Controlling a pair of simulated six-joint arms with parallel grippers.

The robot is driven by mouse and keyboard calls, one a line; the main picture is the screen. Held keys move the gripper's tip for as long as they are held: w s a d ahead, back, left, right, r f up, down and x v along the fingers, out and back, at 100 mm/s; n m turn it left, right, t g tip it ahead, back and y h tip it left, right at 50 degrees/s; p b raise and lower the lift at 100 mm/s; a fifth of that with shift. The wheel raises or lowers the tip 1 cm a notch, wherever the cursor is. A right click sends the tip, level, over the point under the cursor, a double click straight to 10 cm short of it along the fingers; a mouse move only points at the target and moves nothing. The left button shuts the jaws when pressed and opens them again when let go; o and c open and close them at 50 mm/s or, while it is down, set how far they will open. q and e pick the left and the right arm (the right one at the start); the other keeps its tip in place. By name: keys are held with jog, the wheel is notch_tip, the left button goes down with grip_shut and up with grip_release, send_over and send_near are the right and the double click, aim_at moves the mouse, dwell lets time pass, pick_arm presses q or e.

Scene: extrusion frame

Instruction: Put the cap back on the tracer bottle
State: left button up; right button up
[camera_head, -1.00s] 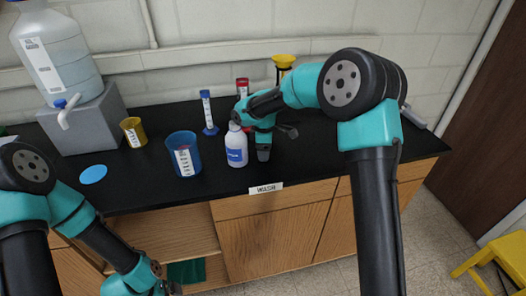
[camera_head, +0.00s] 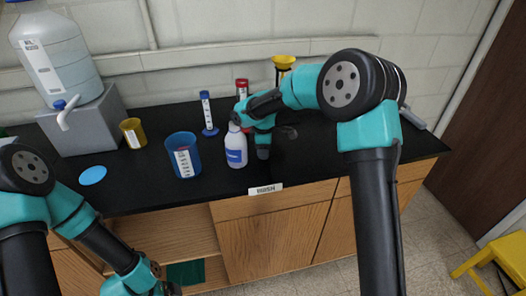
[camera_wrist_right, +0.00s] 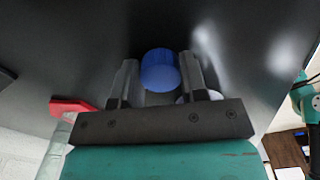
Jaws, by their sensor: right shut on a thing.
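A white bottle (camera_head: 235,150) with a blue label stands upright on the black bench; its top shows white, with no blue cap on it. My right gripper (camera_head: 263,152) points down just right of the bottle. In the right wrist view a blue cap (camera_wrist_right: 160,72) sits between its two fingers, which are shut on it. The cap is hidden in the head view. A white rounded thing (camera_wrist_right: 203,95) shows partly behind one finger there; I cannot tell if it is the bottle. My left gripper (camera_head: 166,288) is at the bottom edge, below the bench front, its fingers unclear.
A blue beaker (camera_head: 183,158) stands left of the bottle. A blue-topped tube (camera_head: 207,115) and a red-topped one (camera_head: 242,88) stand behind. A yellow cup (camera_head: 133,133), a blue disc (camera_head: 93,175) and a large carboy (camera_head: 58,62) are at left. The bench is mostly clear at right.

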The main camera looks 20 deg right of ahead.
jog(key=shift+r, duration=1.75)
jog(key=s+a, duration=0.2)
jog(key=s, duration=0.5)
jog(key=s+a+r, duration=0.1)
jog(key=s+a, duration=0.1)
jog(key=s, duration=0.6)
jog(key=shift+s+a+r, duration=0.2)
jog(key=shift+a+r, duration=0.05)
